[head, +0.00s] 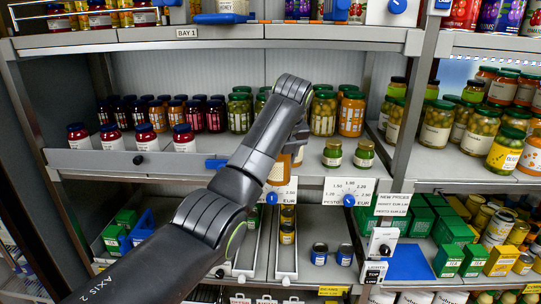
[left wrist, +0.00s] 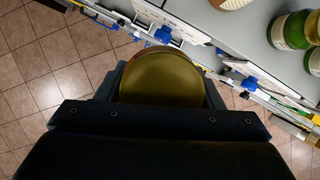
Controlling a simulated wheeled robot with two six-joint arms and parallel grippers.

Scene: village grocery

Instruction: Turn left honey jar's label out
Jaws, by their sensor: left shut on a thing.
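My left gripper (head: 299,132) is in front of the middle shelf in the head view, mostly hidden by its own arm. In the left wrist view the gripper (left wrist: 163,92) is shut around a jar with a round gold lid (left wrist: 158,76), seen from above. In the head view an amber jar with a pale label (head: 279,170) shows below the gripper, at the shelf's front edge. It looks like a honey jar. Another amber jar (head: 298,157) shows partly beside it. The arm covers much of both, so I cannot tell exactly how the held jar's label faces. My right gripper is not in view.
Green-lidded jars (head: 332,153) stand right of the gripper on the middle shelf (head: 220,145). Price plates with blue dials (head: 349,200) stick out along the front edge. The wrist view shows tiled floor (left wrist: 45,60) beside the shelf.

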